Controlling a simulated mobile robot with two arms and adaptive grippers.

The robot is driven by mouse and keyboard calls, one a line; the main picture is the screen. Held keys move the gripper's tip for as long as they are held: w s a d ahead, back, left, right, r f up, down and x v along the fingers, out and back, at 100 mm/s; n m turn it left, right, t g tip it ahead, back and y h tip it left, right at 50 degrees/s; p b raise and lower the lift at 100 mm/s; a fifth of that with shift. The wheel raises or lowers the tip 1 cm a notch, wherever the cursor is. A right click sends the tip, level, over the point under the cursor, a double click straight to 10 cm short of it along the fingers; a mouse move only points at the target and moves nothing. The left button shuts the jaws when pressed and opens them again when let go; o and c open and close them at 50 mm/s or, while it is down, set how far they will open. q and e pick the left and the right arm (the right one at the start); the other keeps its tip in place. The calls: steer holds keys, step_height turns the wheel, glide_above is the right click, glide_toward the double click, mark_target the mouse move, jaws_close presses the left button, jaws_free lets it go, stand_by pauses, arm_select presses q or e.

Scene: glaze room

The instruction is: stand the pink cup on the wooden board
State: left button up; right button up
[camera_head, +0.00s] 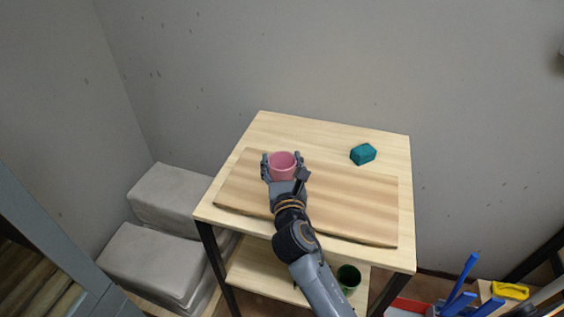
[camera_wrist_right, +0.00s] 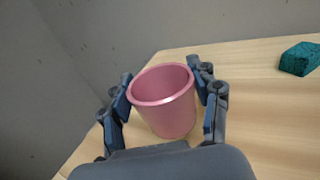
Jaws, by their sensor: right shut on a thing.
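The pink cup (camera_head: 282,167) is upright over the left half of the wooden board (camera_head: 340,200). My right gripper (camera_head: 283,163) is shut on the cup, with one finger on each side of it. In the right wrist view the cup (camera_wrist_right: 166,103) sits between the two fingers of the right gripper (camera_wrist_right: 163,100), its open mouth facing up. I cannot tell whether the cup's base touches the board. The board lies flat on a light wooden table. My left gripper is in neither view.
A teal block (camera_head: 363,154) lies on the table (camera_head: 270,127) behind the board. A green cup (camera_head: 348,277) stands on the lower shelf. Grey blocks (camera_head: 150,262) are stacked at the left. Blue-handled tools (camera_head: 462,280) and a yellow item (camera_head: 510,291) are at the lower right.

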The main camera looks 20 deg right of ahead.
steer(key=o, duration=1.3)
steer(key=shift+f, duration=0.15)
steer(key=shift+c, duration=0.2)
steer(key=shift+r, duration=0.25)
steer(key=s, duration=0.3)
steer(key=s+a+b, duration=0.1)
steer(key=s, duration=0.3)
steer(key=s+a, duration=0.1)
steer(key=s, duration=0.2)
steer(key=shift+s+f, duration=0.2)
steer(key=shift+s, duration=0.15)
steer(key=shift+s+a+r, duration=0.15)
steer(key=shift+s, duration=0.45)
